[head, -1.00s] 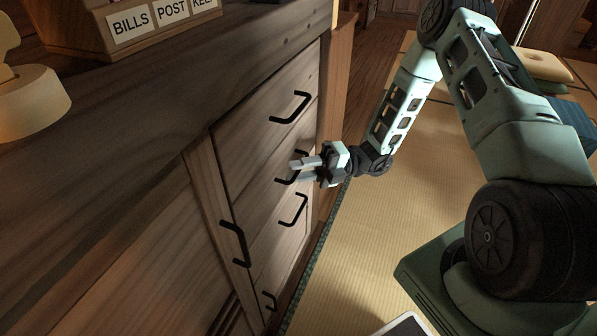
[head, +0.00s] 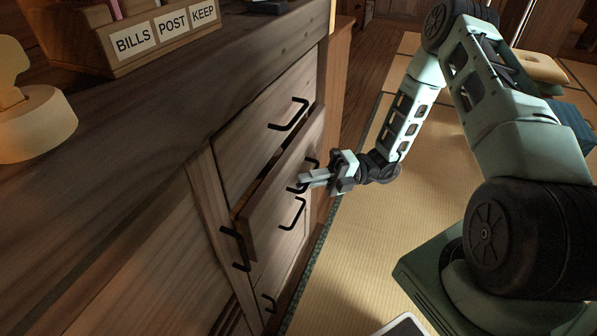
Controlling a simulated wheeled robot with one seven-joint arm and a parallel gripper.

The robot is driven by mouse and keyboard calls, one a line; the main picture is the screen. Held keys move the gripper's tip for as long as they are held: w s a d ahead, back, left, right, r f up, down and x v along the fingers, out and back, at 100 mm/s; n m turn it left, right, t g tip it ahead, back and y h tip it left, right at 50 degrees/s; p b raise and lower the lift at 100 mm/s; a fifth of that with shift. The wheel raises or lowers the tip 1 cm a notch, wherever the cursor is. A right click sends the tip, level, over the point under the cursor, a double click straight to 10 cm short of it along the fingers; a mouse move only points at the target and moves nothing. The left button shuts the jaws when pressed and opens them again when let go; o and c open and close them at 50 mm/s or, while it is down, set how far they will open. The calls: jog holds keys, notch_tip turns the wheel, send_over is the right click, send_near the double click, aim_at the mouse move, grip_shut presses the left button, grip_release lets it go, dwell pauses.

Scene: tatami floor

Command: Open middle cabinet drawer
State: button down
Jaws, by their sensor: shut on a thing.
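The wooden cabinet (head: 222,147) fills the left and middle of the head view, with a column of drawers on its right side. The middle drawer (head: 262,206) stands out a little from the cabinet front, with a dark gap along its top edge. My gripper (head: 306,180) is shut on the black middle drawer handle (head: 303,187), and its fingers hide part of that handle. The upper drawer (head: 262,125) is closed, with its black handle (head: 290,115) free.
Lower handles (head: 292,214) and a side door handle (head: 233,249) stick out near the middle drawer. A labelled sorter box (head: 140,40) and a pale rounded object (head: 35,120) stand on the cabinet top.

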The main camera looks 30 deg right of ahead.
jog(key=s+d+p, duration=0.6)
jog(key=s+d, duration=0.9)
jog(key=s, duration=0.4)
jog(key=shift+s+d, duration=0.2)
jog(key=shift+d, duration=0.2)
jog(key=c, duration=1.5)
grip_release()
jog(key=shift+c, duration=0.2)
jog(key=s+d+f+b, duration=0.1)
jog(key=d+f, duration=0.1)
jog(key=d, duration=1.5)
jog(key=shift+s+f, duration=0.15)
jog(key=shift+s, duration=0.2)
jog(key=shift+d, duration=0.2)
